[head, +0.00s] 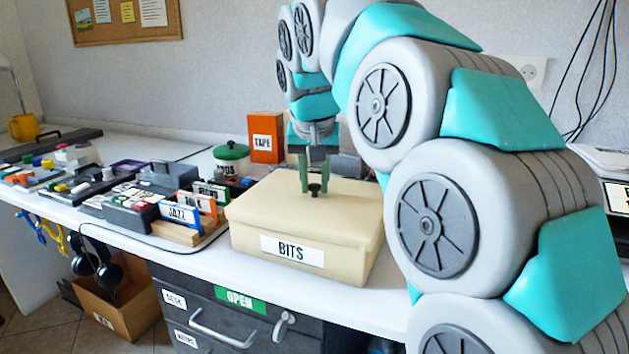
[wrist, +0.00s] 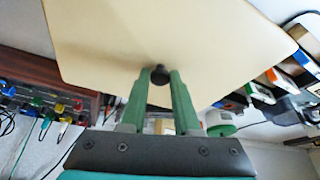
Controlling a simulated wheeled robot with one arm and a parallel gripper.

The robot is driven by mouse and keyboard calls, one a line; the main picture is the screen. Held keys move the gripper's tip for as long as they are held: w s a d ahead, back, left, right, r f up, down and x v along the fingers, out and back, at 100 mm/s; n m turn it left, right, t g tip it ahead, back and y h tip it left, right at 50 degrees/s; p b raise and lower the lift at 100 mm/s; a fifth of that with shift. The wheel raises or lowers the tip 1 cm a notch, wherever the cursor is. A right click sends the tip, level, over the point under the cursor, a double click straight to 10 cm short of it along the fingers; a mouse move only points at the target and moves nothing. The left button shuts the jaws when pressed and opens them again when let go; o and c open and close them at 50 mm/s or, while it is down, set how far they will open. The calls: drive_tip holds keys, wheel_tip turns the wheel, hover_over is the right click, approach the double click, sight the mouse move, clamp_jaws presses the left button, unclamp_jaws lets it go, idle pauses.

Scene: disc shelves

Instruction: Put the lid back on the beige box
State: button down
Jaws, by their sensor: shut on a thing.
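The beige box (head: 242,240), with a white label reading BITS, stands on the white desk near its front edge. Its flat beige lid (head: 262,200) lies level over the box opening and looks lined up with it. I see no clear gap, but cannot tell whether it is fully seated. My gripper (head: 314,185) points down and is shut on the lid's small black knob (head: 315,190). In the wrist view the green fingers (wrist: 161,80) pinch the knob (wrist: 159,76), with the lid (wrist: 200,45) filling the top. The box inside is hidden.
A wooden rack with labelled cases (head: 181,213) stands close left of the box. A green-lidded jar (head: 232,158) and an orange TAPE box (head: 266,136) stand behind. Dark drawers (head: 240,325) are below. My arm covers the right side.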

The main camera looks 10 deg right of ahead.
idle(0.4)
drive_tip(key=shift+c, duration=0.4)
unclamp_jaws()
drive_tip(key=shift+r, duration=0.1)
drive_tip(key=shift+r+p, duration=2.05)
drive_tip(key=shift+r, duration=1.35)
clamp_jaws()
